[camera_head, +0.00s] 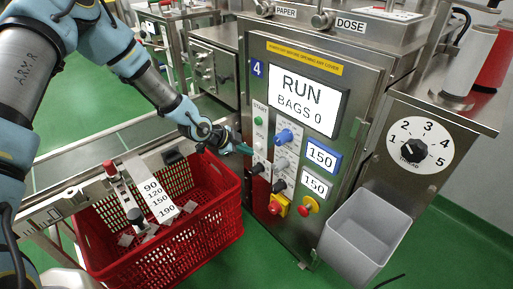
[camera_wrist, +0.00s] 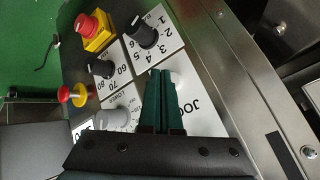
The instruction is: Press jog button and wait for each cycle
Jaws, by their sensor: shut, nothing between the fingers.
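The packing machine's front panel (camera_head: 268,95) stands at the centre right of the head view, and its screen (camera_head: 303,98) reads "RUN BAGS 0". My gripper (camera_head: 247,150) is shut and empty, with its dark green fingertips at the left column of controls, below the green START button (camera_head: 258,121). In the wrist view, my gripper (camera_wrist: 161,74) points at a white plate marked "JO", the rest hidden (camera_wrist: 200,112). A pale round button (camera_wrist: 177,78) shows just beside the fingertips, partly hidden. I cannot tell whether the fingertips touch it.
A red crate (camera_head: 215,228) stands below my arm. A grey bin (camera_head: 362,235) hangs at the right, under a numbered dial (camera_head: 413,150).

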